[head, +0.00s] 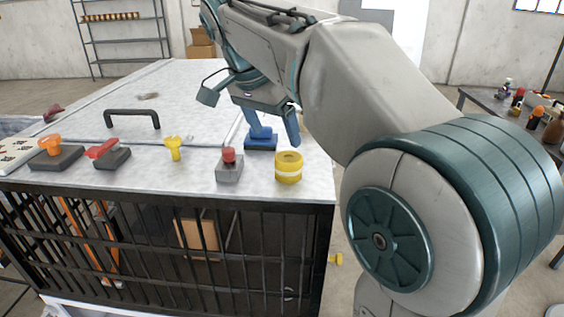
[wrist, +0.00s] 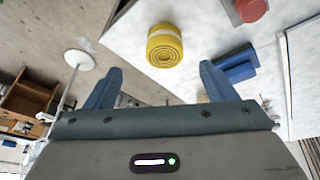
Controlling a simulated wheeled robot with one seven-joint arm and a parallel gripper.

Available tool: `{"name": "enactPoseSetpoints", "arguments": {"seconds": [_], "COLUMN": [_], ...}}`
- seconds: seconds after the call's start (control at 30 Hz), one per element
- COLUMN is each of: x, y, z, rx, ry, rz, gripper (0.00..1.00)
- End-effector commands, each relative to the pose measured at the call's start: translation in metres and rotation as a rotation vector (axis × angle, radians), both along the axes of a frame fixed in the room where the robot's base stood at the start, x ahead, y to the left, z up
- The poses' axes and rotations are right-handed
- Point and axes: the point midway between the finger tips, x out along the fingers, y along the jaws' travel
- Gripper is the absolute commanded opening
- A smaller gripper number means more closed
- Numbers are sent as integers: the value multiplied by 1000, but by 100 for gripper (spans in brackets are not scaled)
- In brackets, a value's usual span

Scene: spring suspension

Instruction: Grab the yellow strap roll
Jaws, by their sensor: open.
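The yellow strap roll (head: 288,168) stands on the white worktop near its right front corner in the head view, with a pale band around its middle. In the wrist view the roll (wrist: 164,47) lies ahead of my gripper, between the lines of the two fingers, its spiral end showing. My gripper (head: 248,118) is open and empty, above the worktop and a little behind and left of the roll. Its two blue fingers (wrist: 158,84) are spread apart in the wrist view and do not touch the roll.
A blue block (head: 260,141) stands just behind the roll, and a grey block with a red button (head: 229,168) is to its left. A yellow screw-like piece (head: 173,148), a red-topped piece (head: 107,153) and an orange-knobbed piece (head: 53,152) stand farther left. The worktop ends just right of the roll.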

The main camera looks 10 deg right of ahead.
Motion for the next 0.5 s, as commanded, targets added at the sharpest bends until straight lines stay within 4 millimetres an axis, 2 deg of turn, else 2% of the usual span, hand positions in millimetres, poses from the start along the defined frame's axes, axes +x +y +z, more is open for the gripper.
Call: {"name": "enactPoseSetpoints", "arguments": {"seconds": [0.1,0.23,0.37,0.5], "x": [10,13,16,20], "y": [6,8,3,-7], "z": [17,24,12,-14], "rx": [-8,-12,-13,-14], "ry": [-37,-57,-59,-57], "rz": [-95,-151,-165,-165], "gripper": [78,78,78,78]}}
